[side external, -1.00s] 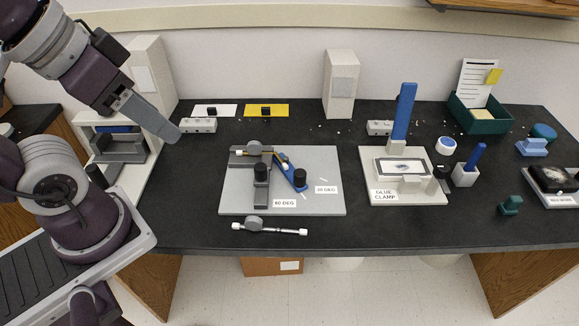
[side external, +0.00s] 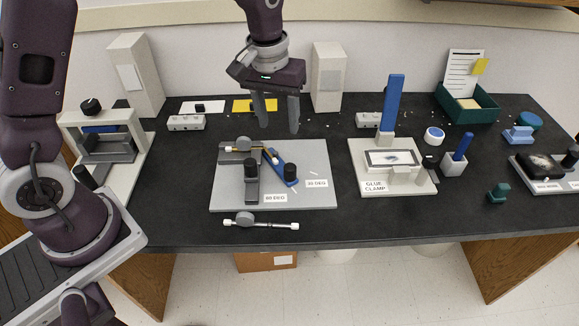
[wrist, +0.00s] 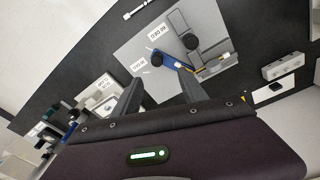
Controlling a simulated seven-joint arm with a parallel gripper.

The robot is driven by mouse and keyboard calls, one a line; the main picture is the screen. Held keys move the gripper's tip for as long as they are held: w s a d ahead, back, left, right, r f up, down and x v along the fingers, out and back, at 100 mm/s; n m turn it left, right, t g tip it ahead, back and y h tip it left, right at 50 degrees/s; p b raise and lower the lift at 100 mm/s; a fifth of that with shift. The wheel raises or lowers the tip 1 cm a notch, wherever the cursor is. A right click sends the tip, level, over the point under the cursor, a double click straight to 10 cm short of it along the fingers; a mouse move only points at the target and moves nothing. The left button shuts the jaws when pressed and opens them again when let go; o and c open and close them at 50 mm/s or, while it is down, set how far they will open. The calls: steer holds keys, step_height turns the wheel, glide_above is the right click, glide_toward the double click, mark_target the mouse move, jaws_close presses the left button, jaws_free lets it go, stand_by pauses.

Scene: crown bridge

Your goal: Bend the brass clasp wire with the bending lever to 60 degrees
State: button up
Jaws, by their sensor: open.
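The grey bending plate (side external: 225,200) lies on the bench with the blue bending lever (side external: 275,163) on it, angled toward a black knob (side external: 291,171). The thin brass wire (side external: 241,149) lies near the lever's upper end; its exact shape is too small to tell. The wire also shows in the wrist view (wrist: 208,70), near the blue lever (wrist: 175,63). A label (side external: 275,198) that seems to read 60 DEG and a 30 DEG label (side external: 317,183) mark the plate. My gripper (side external: 279,130) is open and empty, fingers down, above and behind the plate, apart from the lever.
A white-tipped metal tool (side external: 260,222) lies in front of the plate. The glue clamp (side external: 357,184) with its tall blue handle stands to the right. White blocks (side external: 186,122) and a yellow card (side external: 262,104) lie behind. Bare bench separates the plate from the left fixture.

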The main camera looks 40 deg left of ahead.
steer(key=n+g, duration=0.1)
glide_above(290, 166)
step_height(290, 166, down, 10)
steer(key=shift+r, duration=0.25)
step_height(290, 166, down, 7)
jaws_close()
steer(key=shift+r, duration=0.1)
stand_by(0.8)
